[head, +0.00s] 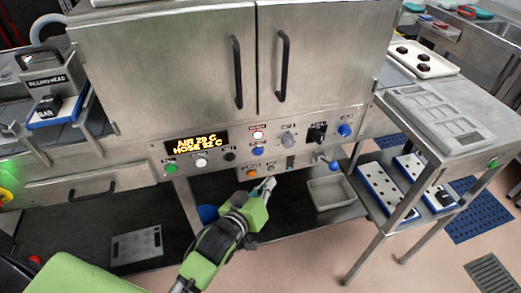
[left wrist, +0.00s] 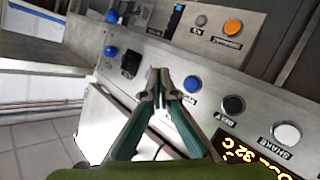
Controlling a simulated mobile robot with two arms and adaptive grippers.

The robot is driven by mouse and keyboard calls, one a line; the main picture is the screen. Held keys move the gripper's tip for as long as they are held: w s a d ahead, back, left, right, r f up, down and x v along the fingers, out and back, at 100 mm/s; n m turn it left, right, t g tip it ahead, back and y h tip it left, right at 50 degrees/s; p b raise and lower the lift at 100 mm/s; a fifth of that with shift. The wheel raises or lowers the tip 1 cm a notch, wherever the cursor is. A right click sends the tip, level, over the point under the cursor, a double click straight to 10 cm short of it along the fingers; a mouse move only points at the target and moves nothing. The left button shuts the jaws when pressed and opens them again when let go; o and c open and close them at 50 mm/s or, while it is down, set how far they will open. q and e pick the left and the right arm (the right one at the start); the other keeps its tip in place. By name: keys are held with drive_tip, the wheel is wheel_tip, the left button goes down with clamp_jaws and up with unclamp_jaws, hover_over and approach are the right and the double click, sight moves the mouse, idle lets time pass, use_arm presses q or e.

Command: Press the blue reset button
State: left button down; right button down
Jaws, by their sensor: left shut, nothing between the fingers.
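A blue round button (head: 258,151) sits on the steel control panel (head: 240,165), right of a black button; it also shows in the left wrist view (left wrist: 192,84), and its label is too small to read. Other blue controls are a knob (head: 345,130) at the panel's upper right and a handle (head: 333,165) below it. My left gripper (head: 268,183) is shut and empty in front of the panel's lower edge. In the left wrist view its closed fingertips (left wrist: 160,75) appear just left of the blue button; I cannot tell the gap. My right gripper is not in view.
Near the blue button are black (head: 230,156), white (head: 201,162) and green (head: 171,168) buttons, an orange one (head: 252,173) and a grey knob (head: 288,140). A cabinet with black handles (head: 238,72) stands above. A grey bin (head: 332,192) and a side table (head: 455,120) are at right.

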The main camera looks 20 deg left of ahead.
sight(258, 151)
use_arm(q)
drive_tip(key=shift+d, duration=0.1)
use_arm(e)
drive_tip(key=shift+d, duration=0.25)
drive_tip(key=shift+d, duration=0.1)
